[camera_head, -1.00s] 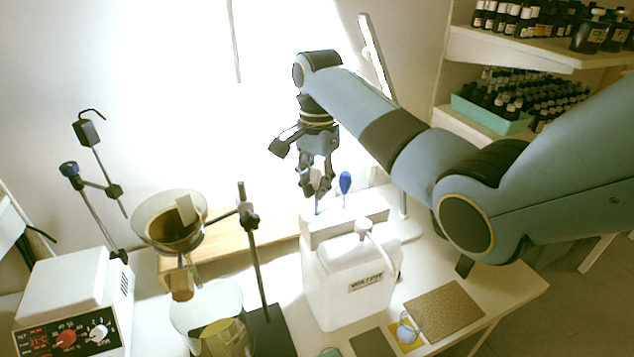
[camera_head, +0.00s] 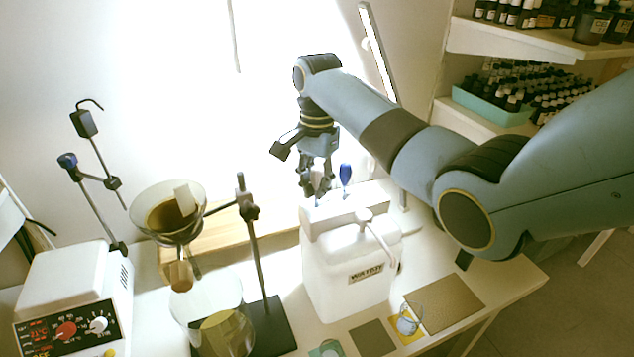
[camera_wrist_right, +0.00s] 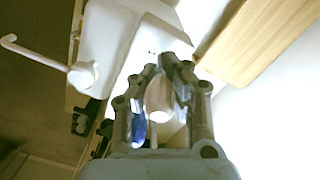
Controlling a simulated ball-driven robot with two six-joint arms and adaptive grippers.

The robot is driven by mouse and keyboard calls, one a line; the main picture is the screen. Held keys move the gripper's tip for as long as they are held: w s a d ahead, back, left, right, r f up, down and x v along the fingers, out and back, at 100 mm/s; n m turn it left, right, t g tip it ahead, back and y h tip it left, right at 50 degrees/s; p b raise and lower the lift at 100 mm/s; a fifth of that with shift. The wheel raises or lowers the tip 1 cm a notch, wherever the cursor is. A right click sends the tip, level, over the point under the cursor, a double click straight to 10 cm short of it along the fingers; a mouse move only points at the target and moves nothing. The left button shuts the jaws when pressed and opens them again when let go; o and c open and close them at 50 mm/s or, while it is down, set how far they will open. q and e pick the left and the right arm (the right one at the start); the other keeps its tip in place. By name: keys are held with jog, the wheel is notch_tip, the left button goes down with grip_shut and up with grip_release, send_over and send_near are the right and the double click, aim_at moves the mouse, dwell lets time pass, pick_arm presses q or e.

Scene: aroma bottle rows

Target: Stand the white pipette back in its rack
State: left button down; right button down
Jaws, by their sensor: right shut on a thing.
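My right gripper (camera_head: 316,192) is shut on the white pipette (camera_wrist_right: 158,98), gripping it by its pale bulb. The pipette hangs roughly upright over the left part of the white rack (camera_head: 345,217), which stands behind the white jug. Its lower end is close to the rack's top; I cannot tell whether it is in a hole. A blue pipette (camera_head: 345,174) stands upright in the rack just right of the gripper. It also shows in the right wrist view (camera_wrist_right: 138,130), beside the fingers. My left gripper is not in view.
The white jug (camera_head: 345,285) with a spout stands in front of the rack. A clamp stand (camera_head: 252,240) with a glass funnel (camera_head: 168,212) is to the left, above a beaker (camera_head: 212,310). A wooden board (camera_head: 225,228) lies behind. A lamp post (camera_head: 378,55) rises behind my arm.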

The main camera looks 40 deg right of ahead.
aim_at(317, 167)
jog(key=c, duration=1.3)
grip_release()
jog(key=shift+c, duration=0.2)
jog(key=shift+r, duration=0.1)
jog(key=shift+w+r+p, duration=0.1)
jog(key=shift+r+p, duration=0.2)
jog(key=shift+r, duration=0.75)
jog(key=shift+d+r, duration=0.1)
jog(key=shift+r, duration=1.3)
